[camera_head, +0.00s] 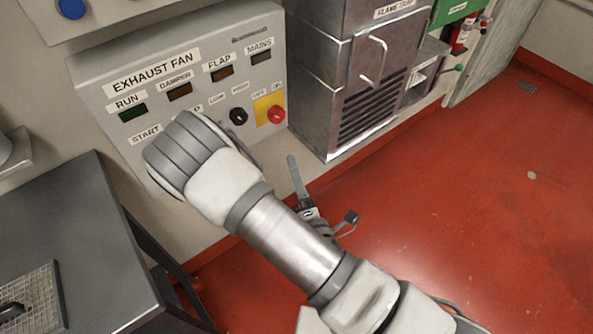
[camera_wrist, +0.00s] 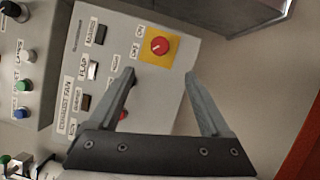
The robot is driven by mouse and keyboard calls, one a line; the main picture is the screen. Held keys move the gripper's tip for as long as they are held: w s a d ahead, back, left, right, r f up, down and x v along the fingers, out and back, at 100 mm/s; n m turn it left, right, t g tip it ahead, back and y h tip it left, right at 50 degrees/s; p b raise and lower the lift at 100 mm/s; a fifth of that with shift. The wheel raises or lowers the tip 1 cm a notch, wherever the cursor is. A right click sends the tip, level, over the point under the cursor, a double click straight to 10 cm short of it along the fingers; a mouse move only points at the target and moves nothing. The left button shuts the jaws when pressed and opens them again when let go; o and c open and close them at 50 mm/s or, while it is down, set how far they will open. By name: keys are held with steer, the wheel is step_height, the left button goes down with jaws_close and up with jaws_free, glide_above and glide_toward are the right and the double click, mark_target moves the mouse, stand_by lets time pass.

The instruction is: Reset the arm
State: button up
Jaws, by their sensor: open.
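My gripper (camera_wrist: 160,74) is open and empty in the wrist view, its two grey fingers spread apart in front of the exhaust fan panel. The grey panel (camera_wrist: 150,88) also fills the upper left of the head view (camera_head: 95,84). A red rotary switch on a yellow plate (camera_wrist: 160,46) lies just beyond the fingertips in the wrist picture, with a visible gap. In the head view the red switch (camera_head: 276,114) is at the panel's lower right, beside a black knob (camera_head: 238,116). My arm crosses the head view and hides part of the panel's lower row and most of my gripper.
A metal cabinet (camera_head: 349,75) with a handle and vent slats stands right of the panel. A dark table (camera_head: 75,240) is at the lower left. A second control box (camera_wrist: 30,60) shows in the wrist view. The red floor (camera_head: 470,210) at right is largely clear.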

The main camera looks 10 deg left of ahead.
stand_by(0.4)
steer(key=w+d+r+m+g+h+p, duration=0.35)
steer(key=w+r+m+h, duration=0.35)
steer(key=m, duration=0.5)
steer(key=w+d+r+m+g+p, duration=0.2)
steer(key=d+r+m+g, duration=0.1)
steer(key=d+r+m, duration=0.4)
steer(key=s+d+r+m+g+p, duration=0.2)
steer(key=s+d+r, duration=0.4)
steer(key=s+r, duration=0.3)
steer(key=s+d+r+m+g+h+p, duration=0.1)
steer(key=s+d+r+m+g+p, duration=0.1)
steer(key=s+d+r, duration=0.5)
steer(key=s+r+m+g, duration=0.1)
steer(key=s+r+m, duration=0.1)
steer(key=s+r, duration=0.1)
steer(key=shift+s+r+m+h, duration=0.3)
steer(key=shift+s+m, duration=0.1)
steer(key=shift+s, duration=0.1)
